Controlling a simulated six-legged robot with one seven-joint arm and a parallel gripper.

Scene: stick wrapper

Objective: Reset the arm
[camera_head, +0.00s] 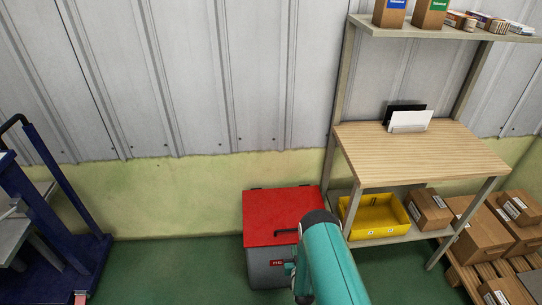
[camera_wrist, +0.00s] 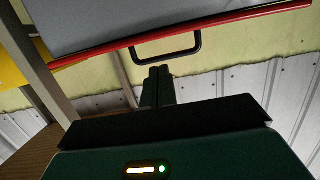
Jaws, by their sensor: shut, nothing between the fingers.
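My gripper (camera_wrist: 160,72) shows in the wrist view with its two dark fingers together and nothing between them. The fingertips appear just below the black handle (camera_wrist: 198,46) of a grey box with a red lid; I cannot tell whether they touch it. In the head view my teal arm (camera_head: 328,262) reaches up from the bottom edge, in front of the box's right side. My fingers are mostly hidden there behind the arm. The red lid (camera_head: 282,213) looks shut on the grey box (camera_head: 262,266), which stands on the floor by the wall.
A wooden workbench (camera_head: 420,153) stands right of the box, with a yellow bin (camera_head: 372,232) and a carton (camera_head: 429,209) on its lower shelf. More cartons (camera_head: 478,236) sit on a pallet at right. A blue cart (camera_head: 62,215) stands at left. Green floor (camera_head: 165,268) between cart and box is clear.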

